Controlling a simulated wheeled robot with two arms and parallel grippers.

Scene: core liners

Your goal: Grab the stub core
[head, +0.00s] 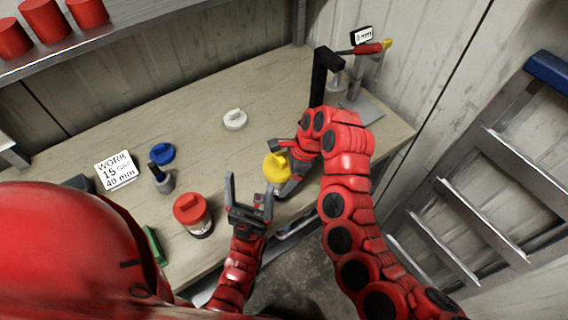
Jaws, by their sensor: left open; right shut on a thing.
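My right gripper (284,150) reaches in from the right and is shut on a yellow-topped piece (276,168) near the front edge of the bench; its fingers partly hide it. A grey part shows below the yellow top. My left gripper (249,194) is open and empty, fingers pointing up, just left of and nearer than the yellow piece. A red-capped jar (192,214) with a pale label stands left of my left gripper. A small grey cylinder with a dark top (161,178) stands farther left. I cannot tell by sight which piece is the stub core.
A white cap (235,119) and a blue cap (162,153) lie on the wooden bench (200,130). A card reading "WORK 15 bar 40 mm" (116,170) is at left. The bench's middle is mostly clear.

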